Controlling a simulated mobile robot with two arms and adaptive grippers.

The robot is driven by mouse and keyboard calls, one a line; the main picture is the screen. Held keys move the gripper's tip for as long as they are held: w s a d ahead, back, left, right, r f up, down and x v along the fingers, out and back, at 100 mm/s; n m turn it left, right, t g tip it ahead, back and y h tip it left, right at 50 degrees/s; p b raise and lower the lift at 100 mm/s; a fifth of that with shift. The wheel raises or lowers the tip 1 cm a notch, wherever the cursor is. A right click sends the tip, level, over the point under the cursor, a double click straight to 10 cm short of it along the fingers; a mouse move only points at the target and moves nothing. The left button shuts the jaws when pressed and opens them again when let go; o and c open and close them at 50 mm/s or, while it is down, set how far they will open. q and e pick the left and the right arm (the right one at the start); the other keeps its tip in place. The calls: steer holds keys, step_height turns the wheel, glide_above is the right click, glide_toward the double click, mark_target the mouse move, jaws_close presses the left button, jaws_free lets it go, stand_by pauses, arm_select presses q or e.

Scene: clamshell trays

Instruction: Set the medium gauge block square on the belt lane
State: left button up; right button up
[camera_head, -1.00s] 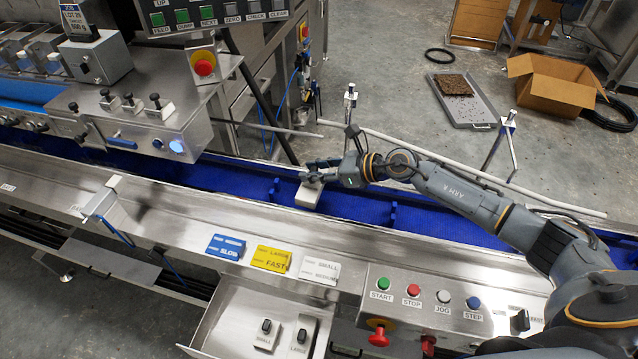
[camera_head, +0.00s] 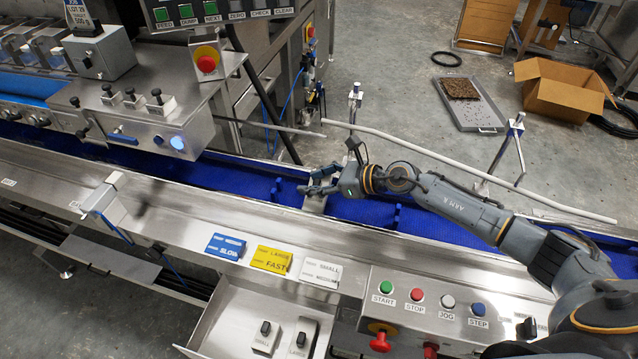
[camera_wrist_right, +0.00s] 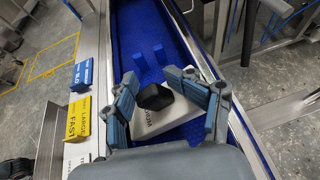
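The medium gauge block (camera_wrist_right: 168,117) is a pale metal plate with a black knob (camera_wrist_right: 155,97) on top. It lies on the blue belt lane (camera_wrist_right: 139,33), and its label reads partly as "MEDIUM" in the right wrist view. In the head view the block (camera_head: 314,204) is partly hidden by my right gripper (camera_head: 321,181). The gripper's two fingers stand apart over the block, one on each side of the knob, with a visible gap on the right side in the wrist view (camera_wrist_right: 168,92). Whether the block is exactly square to the lane is hard to tell.
Blue upright flights (camera_head: 397,217) stand on the belt on either side of the block. A steel rail (camera_head: 230,205) runs along the lane's near side. Small (camera_head: 265,338) and large (camera_head: 301,340) blocks sit in the front tray (camera_head: 228,323). A button panel (camera_head: 437,301) is at front right.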

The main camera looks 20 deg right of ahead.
steer(key=f+b+v, duration=0.1)
steer(key=b+v, duration=0.1)
steer(key=v, duration=1)
steer(key=shift+d, duration=0.25)
steer(key=shift+f, duration=0.15)
